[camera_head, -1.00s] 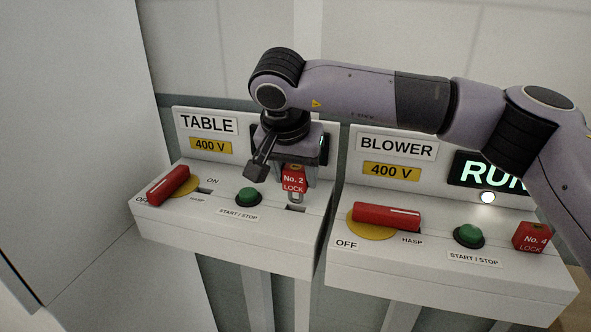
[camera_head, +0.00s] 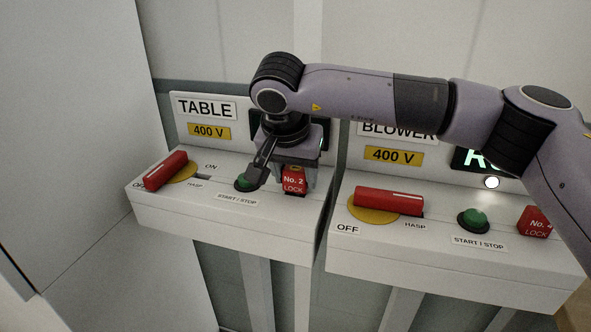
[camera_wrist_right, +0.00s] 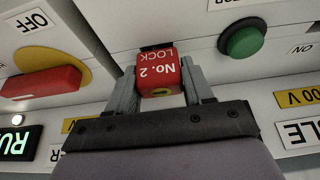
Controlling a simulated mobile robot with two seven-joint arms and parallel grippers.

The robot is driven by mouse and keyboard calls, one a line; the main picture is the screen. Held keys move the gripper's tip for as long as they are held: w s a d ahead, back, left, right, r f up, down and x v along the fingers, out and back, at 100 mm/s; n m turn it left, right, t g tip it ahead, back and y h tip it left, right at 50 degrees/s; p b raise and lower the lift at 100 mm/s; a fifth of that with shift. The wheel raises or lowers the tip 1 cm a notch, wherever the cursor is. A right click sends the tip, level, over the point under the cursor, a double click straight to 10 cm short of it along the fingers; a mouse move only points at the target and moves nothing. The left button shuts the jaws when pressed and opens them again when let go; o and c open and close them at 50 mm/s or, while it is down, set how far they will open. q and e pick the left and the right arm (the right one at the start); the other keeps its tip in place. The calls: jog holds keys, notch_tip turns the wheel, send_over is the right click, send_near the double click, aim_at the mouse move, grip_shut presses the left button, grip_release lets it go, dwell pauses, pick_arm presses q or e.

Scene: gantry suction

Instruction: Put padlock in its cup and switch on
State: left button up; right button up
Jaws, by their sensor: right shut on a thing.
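The red padlock marked No. 2 LOCK (camera_head: 293,184) is upright at the right end of the TABLE box's top (camera_head: 222,211). My right gripper (camera_head: 297,176) points down and is shut on it; in the wrist view the padlock (camera_wrist_right: 158,72) sits between both fingers. Its shackle is hidden, and a bit of the dark cup slot (camera_wrist_right: 155,47) shows beside it. I cannot tell how deep the padlock sits. The TABLE switch, a red handle (camera_head: 165,170) on a yellow disc (camera_head: 186,172), has its end by OFF, with ON to its right. My left gripper is out of view.
A green START/STOP button (camera_head: 243,182) is just left of the padlock. The BLOWER box (camera_head: 450,262) stands close on the right, with its red handle (camera_head: 388,201), green button (camera_head: 473,219) and No. 4 padlock (camera_head: 535,222). A grey cabinet (camera_head: 70,130) stands at left.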

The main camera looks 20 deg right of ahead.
jog(key=shift+f, duration=0.45)
jog(key=o, duration=1.2)
jog(key=shift+r, duration=0.1)
jog(key=shift+b+v, duration=0.45)
jog(key=shift+v, duration=3.1)
